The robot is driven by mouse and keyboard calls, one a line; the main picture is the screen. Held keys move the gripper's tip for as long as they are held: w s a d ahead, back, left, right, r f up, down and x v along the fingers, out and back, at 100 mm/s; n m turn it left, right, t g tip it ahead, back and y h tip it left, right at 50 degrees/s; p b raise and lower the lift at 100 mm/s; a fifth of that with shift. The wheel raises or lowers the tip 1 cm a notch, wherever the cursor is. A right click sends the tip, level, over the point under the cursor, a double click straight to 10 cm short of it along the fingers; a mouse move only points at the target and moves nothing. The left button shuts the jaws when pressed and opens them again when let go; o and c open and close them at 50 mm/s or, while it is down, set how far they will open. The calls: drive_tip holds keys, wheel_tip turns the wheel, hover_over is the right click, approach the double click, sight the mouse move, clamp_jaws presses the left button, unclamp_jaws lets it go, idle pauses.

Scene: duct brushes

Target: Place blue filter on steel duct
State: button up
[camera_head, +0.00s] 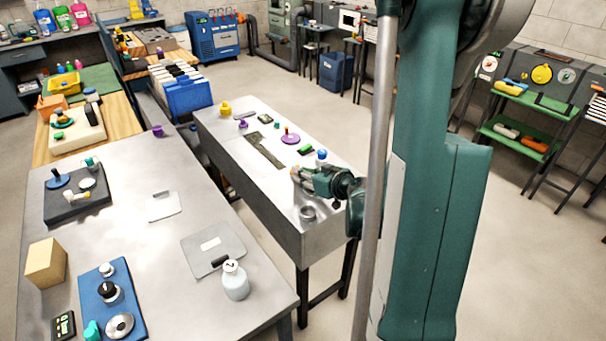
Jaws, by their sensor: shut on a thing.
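My gripper (301,176) reaches in from the right over the long steel-topped bench (225,122). Its fingers point left and are shut on a small pale tan thing (296,170), mostly hidden and too small to identify. A small round blue piece (322,155), perhaps the blue filter, shows just behind the gripper's upper edge; whether they touch is unclear. A short open steel ring (307,212), perhaps the steel duct, stands upright near the bench's front end, below the gripper in the picture.
On the same bench are a flat dark strip (264,150), a purple disc (290,139), a green piece (306,150) and a yellow piece (225,109). A larger steel table (130,235) with a white bottle (235,281) stands at left. Open floor lies beyond the bench.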

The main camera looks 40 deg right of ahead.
drive_tip(key=shift+f, duration=0.2)
drive_tip(key=o, duration=0.9)
drive_tip(key=shift+r, duration=0.25)
drive_tip(key=p+v, duration=0.2)
drive_tip(key=v, duration=1)
